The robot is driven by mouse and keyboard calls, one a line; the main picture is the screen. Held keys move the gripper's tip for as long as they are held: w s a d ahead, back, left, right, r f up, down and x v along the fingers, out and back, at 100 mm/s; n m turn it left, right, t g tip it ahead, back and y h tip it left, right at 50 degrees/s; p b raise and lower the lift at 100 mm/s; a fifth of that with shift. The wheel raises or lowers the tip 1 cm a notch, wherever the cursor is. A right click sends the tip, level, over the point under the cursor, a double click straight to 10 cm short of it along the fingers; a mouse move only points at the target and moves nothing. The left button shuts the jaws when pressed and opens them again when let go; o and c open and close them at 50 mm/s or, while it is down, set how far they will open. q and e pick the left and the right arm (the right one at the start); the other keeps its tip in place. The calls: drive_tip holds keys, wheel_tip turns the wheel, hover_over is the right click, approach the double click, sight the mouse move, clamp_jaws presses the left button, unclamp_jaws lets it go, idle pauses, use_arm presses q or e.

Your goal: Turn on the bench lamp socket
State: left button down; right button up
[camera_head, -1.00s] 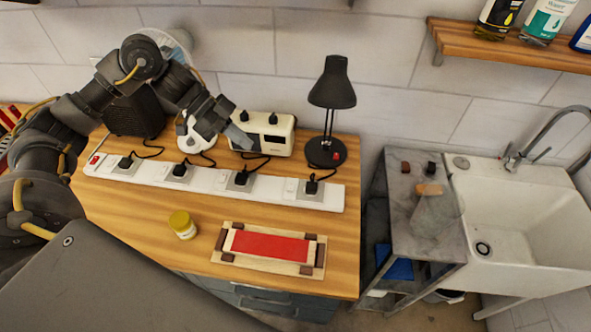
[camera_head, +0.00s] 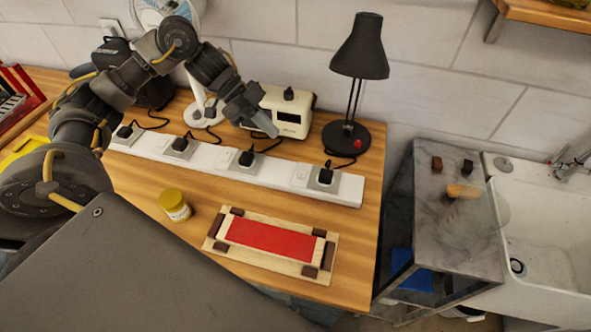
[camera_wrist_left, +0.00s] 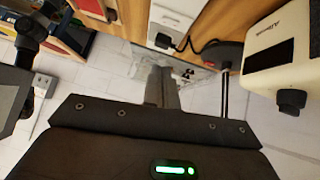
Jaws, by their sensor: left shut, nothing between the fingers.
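A long white power strip (camera_head: 210,157) lies across the wooden bench, with several black plugs in its sockets. The rightmost plug (camera_head: 326,173) has a cord running to the black bench lamp (camera_head: 360,50); this plug also shows in the left wrist view (camera_wrist_left: 163,40). A pale switch area (camera_head: 300,172) lies just left of that plug; its position is too small to read. My left gripper (camera_head: 270,130) is shut and empty, above and behind the strip, in front of the cream appliance. Its fingers (camera_wrist_left: 161,88) point toward the strip in the wrist view. My right gripper is out of view.
The cream appliance (camera_head: 290,112) stands close behind the gripper. A yellow-lidded jar (camera_head: 174,205) and a red panel in a wooden frame (camera_head: 270,238) lie in front of the strip. A grey side stand (camera_head: 440,210) and sink are to the right.

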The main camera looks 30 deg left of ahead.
use_arm(q)
drive_tip(key=shift+s+r, duration=0.1)
drive_tip(key=p, duration=0.3)
hover_over(302, 173)
drive_tip(key=a, duration=0.2)
drive_tip(key=f, duration=0.6)
drive_tip(key=shift+s+f, duration=0.1)
drive_tip(key=shift+s, duration=0.3)
drive_tip(key=f, duration=0.1)
drive_tip(key=f+p, duration=0.1)
drive_tip(key=f, duration=0.1)
drive_tip(key=shift+s+d+f, duration=0.1)
drive_tip(key=shift+d+f, duration=0.15)
drive_tip(key=shift+d, duration=0.05)
drive_tip(key=shift+s+f+p, duration=0.1)
drive_tip(key=shift+f+p, duration=0.2)
drive_tip(key=shift+f, duration=0.4)
